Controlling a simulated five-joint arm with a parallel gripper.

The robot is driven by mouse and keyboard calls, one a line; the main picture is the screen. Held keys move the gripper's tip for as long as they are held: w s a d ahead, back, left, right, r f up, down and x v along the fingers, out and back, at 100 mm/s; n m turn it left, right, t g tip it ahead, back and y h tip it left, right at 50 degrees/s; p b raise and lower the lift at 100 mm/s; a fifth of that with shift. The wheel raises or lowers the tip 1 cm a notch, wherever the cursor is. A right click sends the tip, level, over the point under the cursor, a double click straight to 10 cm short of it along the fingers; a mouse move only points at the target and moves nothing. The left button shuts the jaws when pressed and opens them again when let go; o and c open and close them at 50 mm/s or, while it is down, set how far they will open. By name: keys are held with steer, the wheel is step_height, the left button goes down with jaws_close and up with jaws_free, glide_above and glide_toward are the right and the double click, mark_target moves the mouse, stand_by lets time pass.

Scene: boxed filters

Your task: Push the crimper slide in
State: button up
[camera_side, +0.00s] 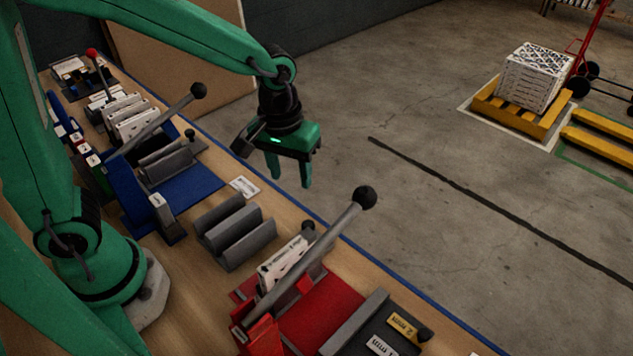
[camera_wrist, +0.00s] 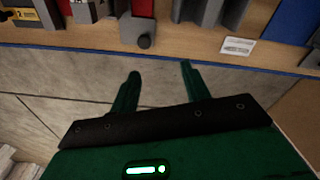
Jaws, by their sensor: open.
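The red crimper (camera_side: 318,308) stands on the near part of the bench, with a long grey lever (camera_side: 305,262) ending in a black ball. Its grey slide (camera_wrist: 138,28) has a black round knob facing the bench edge. In the side view the slide's knob (camera_side: 308,227) shows behind the lever, with a pale filter-like block beside it. How far the slide sticks out is hard to tell. My gripper (camera_side: 290,175) is open and empty, fingers pointing down, above and beyond the bench's edge. In the wrist view the fingertips (camera_wrist: 160,70) are apart, short of the knob.
A grey grooved rack (camera_side: 235,230) and a white card (camera_side: 244,186) lie between the red crimper and a blue station (camera_side: 190,195) with its own lever. A dark gauge block (camera_side: 385,325) with labels stands at the near end. Open floor lies beyond the bench's blue edge.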

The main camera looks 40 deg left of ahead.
steer(key=s+a+r+m+t, duration=0.2)
steer(key=s+a+r+t, duration=0.1)
steer(key=s+a+r, duration=0.4)
steer(key=shift+s+a+r+m+t, duration=0.3)
steer(key=shift+a+r+m, duration=0.1)
steer(key=shift+a+r, duration=0.7)
steer(key=shift+d, duration=0.1)
stand_by(0.3)
steer(key=n+g, duration=0.4)
glide_above(308, 224)
step_height(308, 224, down, 13)
steer(key=shift+r, duration=0.1)
steer(key=shift+f, duration=3.9)
